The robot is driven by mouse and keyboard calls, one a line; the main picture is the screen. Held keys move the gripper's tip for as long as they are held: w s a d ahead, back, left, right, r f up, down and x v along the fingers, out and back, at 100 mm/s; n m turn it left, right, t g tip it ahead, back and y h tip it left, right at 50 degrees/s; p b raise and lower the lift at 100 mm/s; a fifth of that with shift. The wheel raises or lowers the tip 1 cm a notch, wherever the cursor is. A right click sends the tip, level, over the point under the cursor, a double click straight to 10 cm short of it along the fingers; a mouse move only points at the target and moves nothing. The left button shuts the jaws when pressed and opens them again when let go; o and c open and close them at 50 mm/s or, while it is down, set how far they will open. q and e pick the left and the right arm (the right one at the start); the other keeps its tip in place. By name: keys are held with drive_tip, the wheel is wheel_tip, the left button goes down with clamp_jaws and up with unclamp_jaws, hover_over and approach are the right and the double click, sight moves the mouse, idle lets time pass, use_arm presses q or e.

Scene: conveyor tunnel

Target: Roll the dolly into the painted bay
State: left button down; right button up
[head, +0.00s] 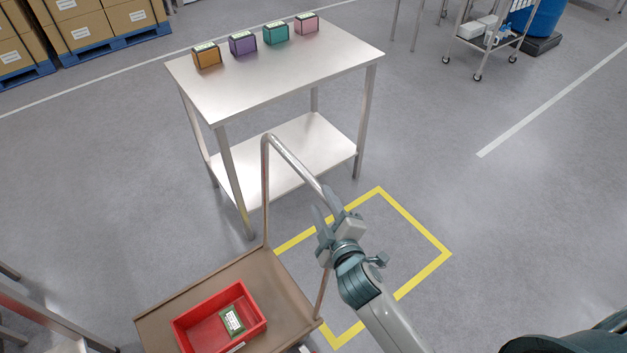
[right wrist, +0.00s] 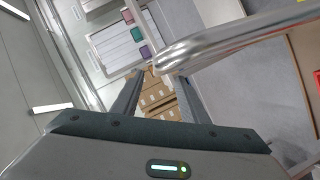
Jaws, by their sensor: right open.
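The dolly is a brown platform (head: 190,283) with a bent metal handle (head: 291,160) rising at its right side. A red crate (head: 256,331) stands on it with a green labelled box (head: 231,320) inside. The painted bay is a yellow outline (head: 415,220) on the floor, right of the dolly; the dolly's edge hides part of its left side. My right gripper (head: 328,207) is open at the handle's near end. In the right wrist view the bar (right wrist: 220,43) passes close by the fingertips (right wrist: 162,75); I cannot tell whether it touches. My left gripper is out of view.
A steel table (head: 285,82) with several coloured boxes stands just behind the bay. Pallets of cartons (head: 95,25) are at the back left. A wheeled cart (head: 485,35) is at the back right. The floor right of the bay is clear.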

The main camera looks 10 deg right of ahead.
sight(313, 184)
drive_tip(key=p+x, duration=0.1)
drive_tip(key=x, duration=0.7)
drive_tip(key=shift+w+f+p, duration=0.15)
drive_tip(key=shift+w+p, duration=0.15)
drive_tip(key=shift+w, duration=0.05)
drive_tip(key=shift+c, duration=0.6)
clamp_jaws()
idle(0.5)
